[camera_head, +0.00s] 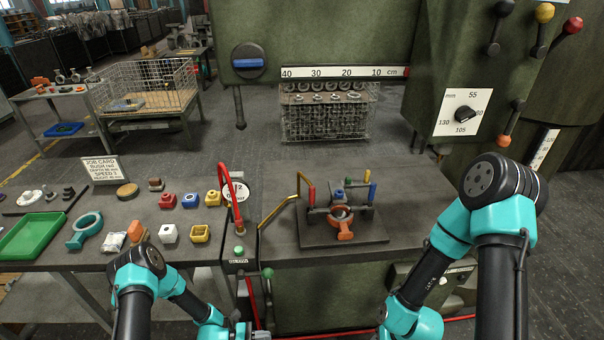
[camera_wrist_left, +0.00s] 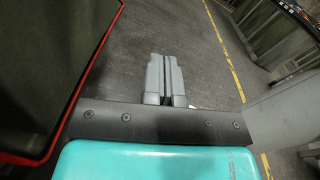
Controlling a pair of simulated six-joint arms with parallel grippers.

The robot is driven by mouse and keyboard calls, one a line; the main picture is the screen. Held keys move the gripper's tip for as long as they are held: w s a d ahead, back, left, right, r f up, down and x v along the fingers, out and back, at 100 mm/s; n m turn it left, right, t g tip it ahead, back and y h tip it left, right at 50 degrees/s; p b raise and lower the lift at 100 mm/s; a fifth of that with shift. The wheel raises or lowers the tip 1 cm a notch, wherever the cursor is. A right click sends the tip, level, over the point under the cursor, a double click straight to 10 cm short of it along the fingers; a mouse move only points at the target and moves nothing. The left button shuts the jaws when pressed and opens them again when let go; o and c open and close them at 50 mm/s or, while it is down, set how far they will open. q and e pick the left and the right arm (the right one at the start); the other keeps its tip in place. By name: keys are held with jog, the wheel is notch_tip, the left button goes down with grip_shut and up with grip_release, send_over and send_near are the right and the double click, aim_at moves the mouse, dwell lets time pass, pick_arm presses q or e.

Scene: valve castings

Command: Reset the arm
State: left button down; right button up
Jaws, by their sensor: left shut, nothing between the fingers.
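My left gripper (camera_wrist_left: 166,78) shows in the left wrist view with its two grey fingers together and nothing between them. It points over the dark floor, away from the bench top. In the head view my left arm (camera_head: 150,270) folds down at the bottom left of centre, and only a bit of grey near its wrist shows at the bottom edge. My right arm (camera_head: 500,200) bends down at the right, and its gripper is not visible. An orange valve casting (camera_head: 343,233) sits in the fixture (camera_head: 315,238) on the bench, apart from both arms.
The left bench holds a green tray (camera_head: 35,235), a teal ring casting (camera_head: 86,229), coloured blocks (camera_head: 190,200) and a job card (camera_head: 103,169). A red lever (camera_head: 232,190) stands between bench sections. A wire basket of parts (camera_head: 328,112) stands behind. Bench around the fixture is clear.

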pick_arm(q)
jog(key=s+a+r+m+g+y, duration=0.3)
jog(key=s+a+m+g+y, duration=0.35)
jog(key=s+m+y, duration=0.4)
jog(key=w+a+r+m+t+y, duration=0.3)
jog(key=r+m+t, duration=0.2)
jog(key=r+m, duration=0.3)
jog(key=shift+w+m, duration=0.3)
jog(key=shift+m, duration=0.75)
